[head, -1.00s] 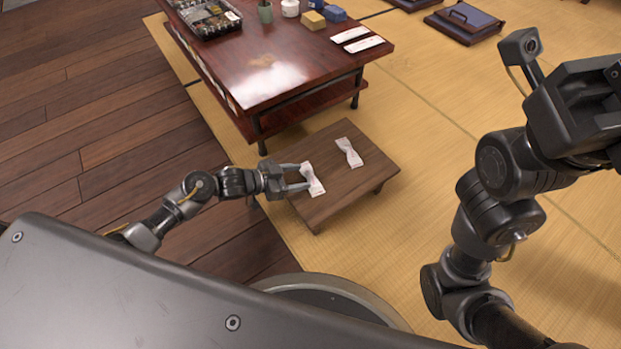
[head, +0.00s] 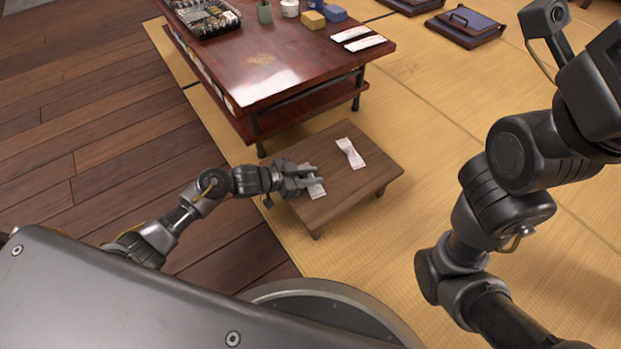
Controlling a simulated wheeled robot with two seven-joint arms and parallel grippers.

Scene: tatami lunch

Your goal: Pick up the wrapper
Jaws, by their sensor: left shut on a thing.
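Two white wrappers, each pinched at the middle like a bow, are at the small low wooden table (head: 345,203). The right wrapper (head: 351,153) lies on the tabletop, clear of both grippers. My left gripper (head: 312,177) is shut on the left wrapper (head: 316,191), over the table's left part. The fingers hide the wrapper's middle, and its ends show above and below them. I cannot tell whether it touches the tabletop. My right arm is large at the right side; its gripper's fingertips are outside the view.
A larger glossy table (head: 270,62) stands behind, with a tray of small items (head: 207,17), a green cup (head: 264,12), a yellow block (head: 311,19) and white packets (head: 358,38). Floor cushions (head: 464,23) lie at the back right. Tatami to the right is open.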

